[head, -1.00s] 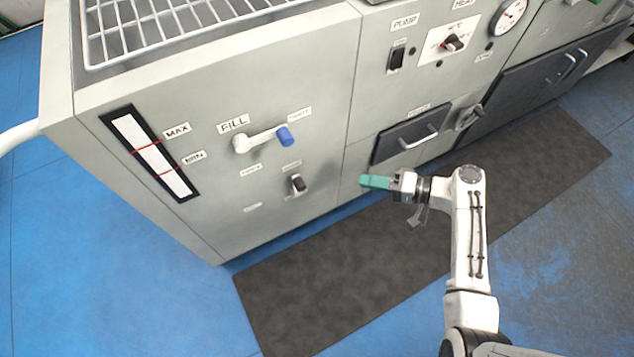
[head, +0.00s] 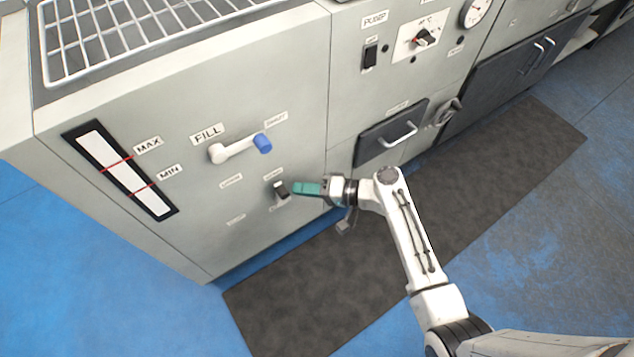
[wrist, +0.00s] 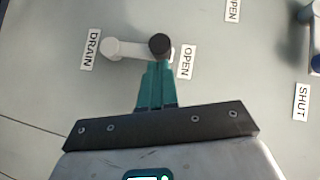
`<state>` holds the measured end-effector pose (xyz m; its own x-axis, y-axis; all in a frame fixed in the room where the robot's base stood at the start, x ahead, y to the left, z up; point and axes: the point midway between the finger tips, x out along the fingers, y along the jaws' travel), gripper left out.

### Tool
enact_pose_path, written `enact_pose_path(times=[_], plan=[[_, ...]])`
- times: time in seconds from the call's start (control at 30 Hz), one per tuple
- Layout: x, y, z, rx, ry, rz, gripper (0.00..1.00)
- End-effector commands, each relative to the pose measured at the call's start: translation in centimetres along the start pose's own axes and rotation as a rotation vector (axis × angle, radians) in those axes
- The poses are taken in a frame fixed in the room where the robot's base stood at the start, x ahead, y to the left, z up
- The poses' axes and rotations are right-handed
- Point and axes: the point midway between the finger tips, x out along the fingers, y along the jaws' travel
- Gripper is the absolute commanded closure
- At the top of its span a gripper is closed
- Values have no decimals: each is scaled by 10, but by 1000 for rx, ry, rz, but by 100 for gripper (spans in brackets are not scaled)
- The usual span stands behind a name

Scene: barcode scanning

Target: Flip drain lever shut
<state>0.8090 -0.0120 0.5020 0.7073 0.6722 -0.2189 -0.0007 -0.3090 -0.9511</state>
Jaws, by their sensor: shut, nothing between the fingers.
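The drain lever (head: 281,191) is on the grey machine front, below the fill lever. In the wrist view its pale hub (wrist: 112,49) sits beside the DRAIN label (wrist: 90,50), and its black knob (wrist: 160,45) lies at the OPEN label (wrist: 187,62). My gripper (head: 296,188) is shut and empty, with its teal fingers pointing at the panel just right of the lever.
The fill lever with its blue knob (head: 262,143) is above the drain lever; its knob shows at the wrist view's right edge (wrist: 315,65). A dark drawer (head: 372,150) with a handle is to the right. A dark mat (head: 300,290) lies on the blue floor.

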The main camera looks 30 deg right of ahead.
Motion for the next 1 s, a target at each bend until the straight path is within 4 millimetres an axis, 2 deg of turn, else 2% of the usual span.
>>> enact_pose_path(times=[0.57,1.0], plan=[[4,-2,4,-8,-1,7,100],[17,-23,19,-175,-6,171,100]])
